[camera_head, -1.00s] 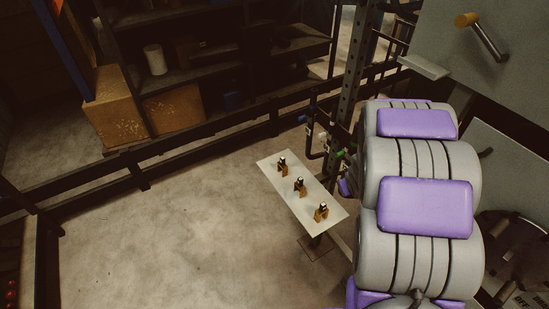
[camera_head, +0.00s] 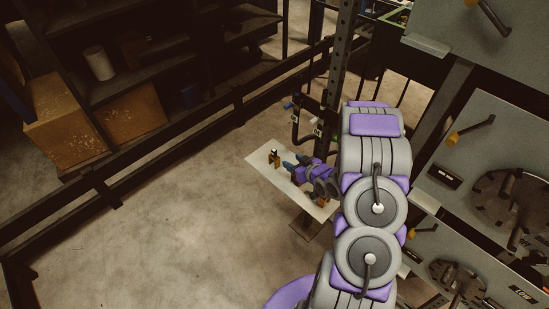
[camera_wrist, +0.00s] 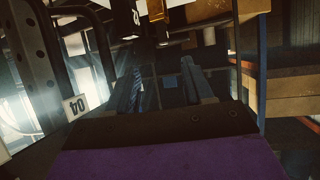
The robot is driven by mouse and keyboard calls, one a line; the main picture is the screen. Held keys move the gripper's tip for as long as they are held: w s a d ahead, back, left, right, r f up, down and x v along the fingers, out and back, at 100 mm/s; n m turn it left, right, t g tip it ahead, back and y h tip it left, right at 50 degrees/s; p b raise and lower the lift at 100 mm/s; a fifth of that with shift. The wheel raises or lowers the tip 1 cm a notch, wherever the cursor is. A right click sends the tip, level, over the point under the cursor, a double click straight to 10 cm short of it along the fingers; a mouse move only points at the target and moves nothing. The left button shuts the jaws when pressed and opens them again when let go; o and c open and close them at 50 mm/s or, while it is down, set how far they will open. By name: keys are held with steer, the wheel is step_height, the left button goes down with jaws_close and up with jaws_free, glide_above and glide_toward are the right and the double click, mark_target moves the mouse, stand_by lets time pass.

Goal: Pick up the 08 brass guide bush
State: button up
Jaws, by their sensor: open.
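A white stand plate (camera_head: 262,160) holds small brass guide bushes with dark and white tops. One bush (camera_head: 274,157) stands clear at the plate's far left end. Another bush (camera_head: 323,201) shows in part at the near right end, beside my arm. The middle of the plate is hidden behind my gripper (camera_head: 292,162). The gripper is open, with its blue fingers pointing left toward the far bush, apart from it in the picture. I cannot read which bush is 08.
A dark railing (camera_head: 240,105) runs behind the plate, with shelving and cardboard boxes (camera_head: 60,115) beyond. A dark upright post (camera_head: 337,60) and grey machine panels (camera_head: 485,130) stand close on the right. Open floor (camera_head: 170,220) lies to the left.

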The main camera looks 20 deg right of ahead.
mark_target(275, 154)
steer(key=x, duration=0.5)
steer(key=a+b+x, duration=0.1)
steer(key=x, duration=0.2)
steer(key=shift+w+a, duration=0.15)
steer(key=shift+w, duration=0.15)
steer(key=shift+w+d+f, duration=0.2)
steer(key=shift+d+f, duration=0.05)
steer(key=shift+d, duration=0.15)
steer(key=shift+w+f+b, duration=0.2)
steer(key=shift+w+b, duration=0.1)
steer(key=x, duration=0.1)
steer(key=b+x, duration=0.1)
steer(key=x, duration=0.1)
steer(key=shift+w+a+f, duration=0.1)
steer(key=shift+w+a, duration=0.1)
steer(key=shift+a, duration=0.2)
steer(key=shift+w, duration=0.45)
steer(key=shift+d, duration=0.15)
steer(key=shift+c, duration=0.2)
steer(key=shift+d+f, duration=0.1)
steer(key=shift+d, duration=0.1)
steer(key=c, duration=0.3)
steer(key=shift+a, duration=0.3)
jaws_close()
